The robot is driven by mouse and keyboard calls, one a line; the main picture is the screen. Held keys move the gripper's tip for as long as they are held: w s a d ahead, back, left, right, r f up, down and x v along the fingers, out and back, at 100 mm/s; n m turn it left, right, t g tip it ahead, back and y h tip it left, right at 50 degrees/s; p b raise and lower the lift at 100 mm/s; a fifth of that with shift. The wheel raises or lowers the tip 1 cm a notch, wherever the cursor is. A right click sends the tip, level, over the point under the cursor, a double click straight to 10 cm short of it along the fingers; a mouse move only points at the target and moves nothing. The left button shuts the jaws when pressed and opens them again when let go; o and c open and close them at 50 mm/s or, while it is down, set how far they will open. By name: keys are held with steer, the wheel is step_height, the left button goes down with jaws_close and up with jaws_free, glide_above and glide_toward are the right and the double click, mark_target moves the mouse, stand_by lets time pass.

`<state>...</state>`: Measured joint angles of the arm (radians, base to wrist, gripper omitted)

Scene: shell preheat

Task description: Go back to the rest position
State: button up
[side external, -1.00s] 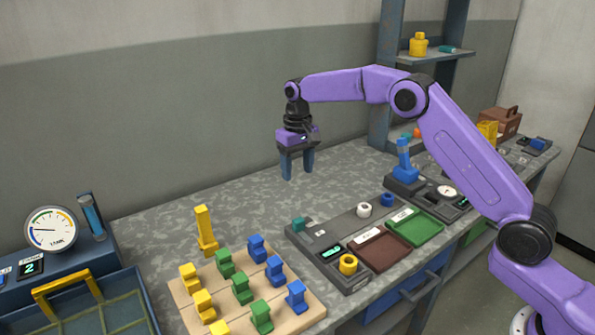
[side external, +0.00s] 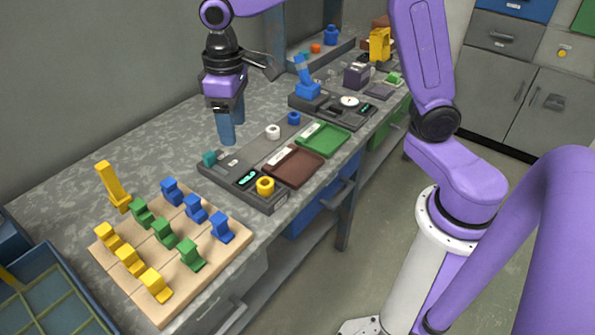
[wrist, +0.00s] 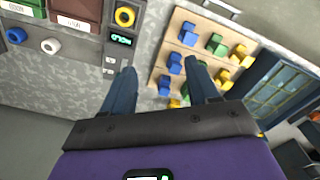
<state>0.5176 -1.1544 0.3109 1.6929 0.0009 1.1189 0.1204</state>
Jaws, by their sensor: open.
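My gripper (side external: 229,130) hangs over the grey worktop, fingers pointing down, with nothing between them. It is behind the dark control panel (side external: 248,186) and to the right of the wooden board (side external: 103,254). In the wrist view its two fingers (wrist: 160,75) stand apart, and the space between them shows only worktop and part of the board.
The board carries rows of yellow, green and blue pieces. Yellow (side external: 265,186), white (side external: 273,131) and blue rings (side external: 294,118) sit around the panel, near brown (side external: 293,168) and green trays (side external: 325,141).

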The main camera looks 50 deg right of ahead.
steer(key=s+d+f+n, duration=0.1)
steer(key=s+d+n, duration=0.2)
steer(key=s, duration=0.9)
steer(key=s+d+f+n, duration=0.2)
steer(key=s+d, duration=0.5)
steer(key=s, duration=0.6)
steer(key=shift+s+d+n, duration=0.15)
steer(key=shift+n, duration=0.65)
